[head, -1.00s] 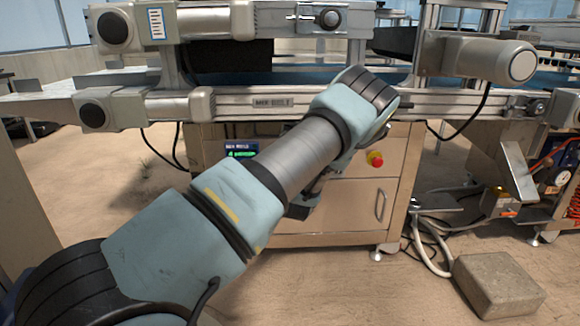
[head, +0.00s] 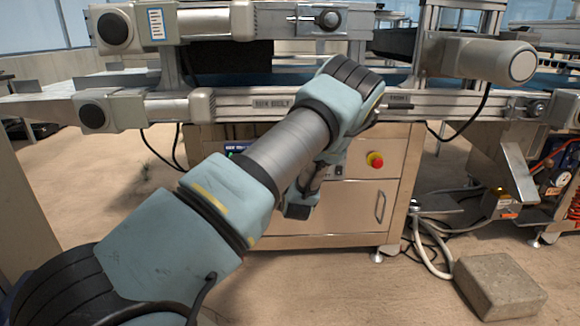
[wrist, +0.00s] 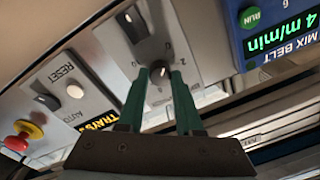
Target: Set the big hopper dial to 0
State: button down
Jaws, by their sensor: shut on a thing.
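In the wrist view, my gripper (wrist: 159,72) has two green fingers closed around a small dark dial (wrist: 158,77) on a grey panel. I cannot tell from labels which dial is the big hopper dial. In the head view my arm hides the gripper and the dials.
In the wrist view, a blue display (wrist: 280,35) reads 4 m/min and MIX BELT. A white reset button (wrist: 75,91), black switch (wrist: 47,102) and red emergency stop (wrist: 22,136) are at the left. In the head view, conveyor rails (head: 250,104) run above the cabinet (head: 345,205).

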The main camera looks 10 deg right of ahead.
jog(key=c, duration=0.6)
grip_release()
jog(key=shift+o, duration=0.2)
jog(key=s+a+p, duration=0.1)
jog(key=s, duration=0.9)
jog(key=shift+s+a+f, duration=0.2)
jog(key=shift+s+a, duration=0.15)
jog(key=shift+s, duration=0.05)
jog(key=s+a+r+n+g+y, duration=0.1)
jog(key=a+r+n+g+y, duration=0.1)
jog(key=a+n+g, duration=0.65)
jog(key=s+a+r+m+g, duration=0.1)
jog(key=s+a+r+g, duration=0.3)
jog(key=s+a, duration=0.5)
jog(key=s+a+r+g, duration=0.4)
jog(key=s+a, duration=0.4)
jog(key=s, duration=0.4)
notch_tip(320, 180, up, 29)
jog(key=p, duration=2.9)
jog(key=shift+w+d+y, duration=0.15)
jog(key=shift+w+y, duration=0.05)
jog(key=shift+y, duration=0.1)
